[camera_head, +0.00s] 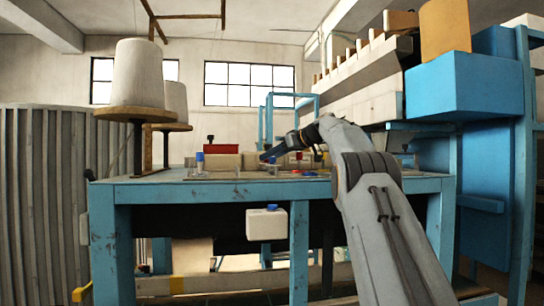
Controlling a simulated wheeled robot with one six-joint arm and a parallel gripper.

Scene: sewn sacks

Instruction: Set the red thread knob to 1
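Several small red parts show on the blue table. I cannot tell which is the thread knob, and no dial marks or number can be read. My gripper (266,155) reaches over the table from the right, left of both red parts and low over the tabletop. Its fingers are too small and dark to tell open from shut, or whether they touch anything.
The blue table (210,190) carries beige blocks, a red box (222,148) and a blue-topped post (200,160) on its left part. White thread cones (138,75) stand at left. A blue machine frame (465,90) rises at right. A white box (266,225) hangs below the front edge.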

